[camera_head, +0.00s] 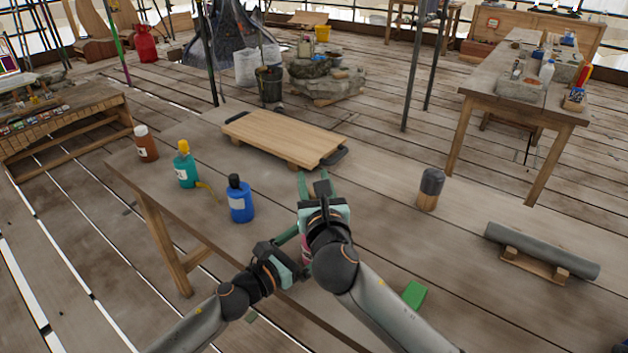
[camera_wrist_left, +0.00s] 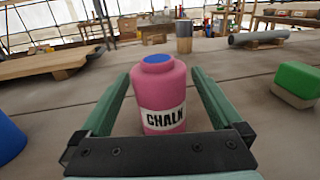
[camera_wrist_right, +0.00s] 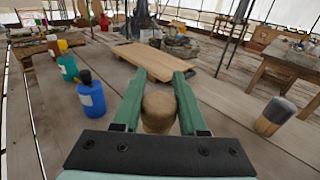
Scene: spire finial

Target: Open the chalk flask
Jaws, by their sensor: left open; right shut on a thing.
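The pink chalk flask (camera_wrist_left: 160,92), labelled CHALK, stands upright on the table in the left wrist view. Its short neck has a flat blue top, with no stopper on it. My left gripper (camera_wrist_left: 160,100) is open, with one finger on each side of the flask. In the head view the flask (camera_head: 305,252) is mostly hidden behind my right arm. My right gripper (camera_wrist_right: 157,95) is shut on a brown rounded stopper (camera_wrist_right: 158,110), held up away from the flask. My right gripper (camera_head: 318,183) also shows in the head view, pointing toward the wooden board.
A blue bottle (camera_head: 240,200), a teal bottle (camera_head: 186,168) and a brown bottle (camera_head: 146,145) stand on the left. A wooden board (camera_head: 280,135) lies ahead. A dark-topped cylinder (camera_head: 430,190), a grey tube on a cradle (camera_head: 540,250) and a green block (camera_head: 414,295) are right.

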